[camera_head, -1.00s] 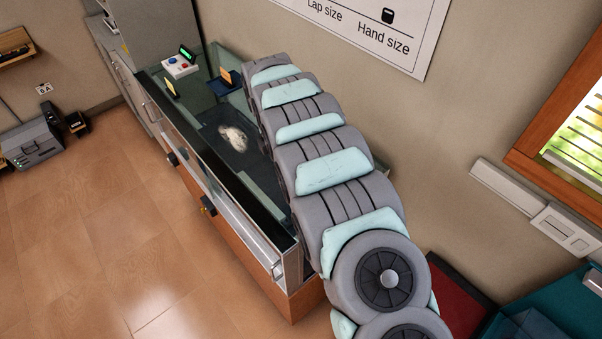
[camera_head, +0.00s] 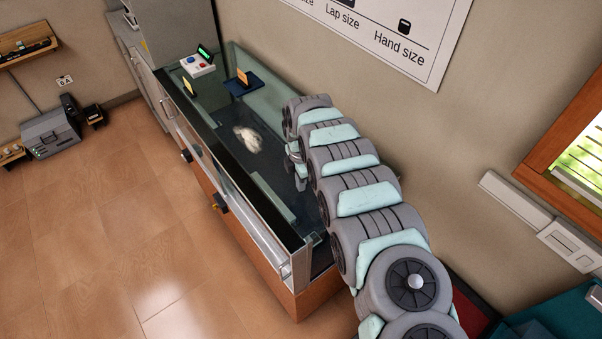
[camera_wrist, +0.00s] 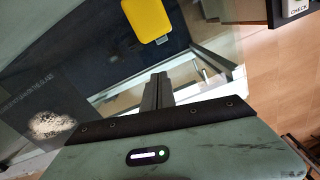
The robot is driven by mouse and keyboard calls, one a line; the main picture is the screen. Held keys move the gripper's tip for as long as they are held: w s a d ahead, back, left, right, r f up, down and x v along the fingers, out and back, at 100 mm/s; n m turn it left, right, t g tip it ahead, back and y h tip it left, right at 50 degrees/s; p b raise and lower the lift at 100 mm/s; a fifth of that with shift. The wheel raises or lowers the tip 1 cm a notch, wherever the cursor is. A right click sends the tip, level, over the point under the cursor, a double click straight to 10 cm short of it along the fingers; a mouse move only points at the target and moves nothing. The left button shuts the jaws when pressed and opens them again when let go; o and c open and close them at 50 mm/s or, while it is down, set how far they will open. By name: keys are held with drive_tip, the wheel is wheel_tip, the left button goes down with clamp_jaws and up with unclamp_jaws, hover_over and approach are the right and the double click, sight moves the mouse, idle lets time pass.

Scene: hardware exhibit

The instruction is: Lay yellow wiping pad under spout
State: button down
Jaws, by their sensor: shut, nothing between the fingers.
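The yellow wiping pad (camera_wrist: 147,19) shows as a rounded yellow block at the top of the wrist view, over a dark surface. I cannot make it out for sure in the head view. My gripper (camera_wrist: 161,78) has its dark fingers together and empty, pointing up toward the pad with a gap in the picture between them. In the head view my gripper (camera_head: 297,172) is partly hidden by my arm, over the right side of the glass case. I cannot identify a spout in either view.
The glass case (camera_head: 272,248) has a metal-edged front. A pale patch (camera_head: 247,139) lies in it, also in the wrist view (camera_wrist: 50,125). A button box (camera_head: 197,66) and a dark blue tray (camera_head: 243,87) with an orange card stand at the far end.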

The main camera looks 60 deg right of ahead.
drive_tip(key=shift+f, duration=0.55)
drive_tip(key=shift+s+d+f, duration=0.15)
drive_tip(key=shift+s+d, duration=0.3)
drive_tip(key=shift+d, duration=0.2)
drive_tip(key=shift+s+d, duration=0.75)
drive_tip(key=shift+d, duration=0.15)
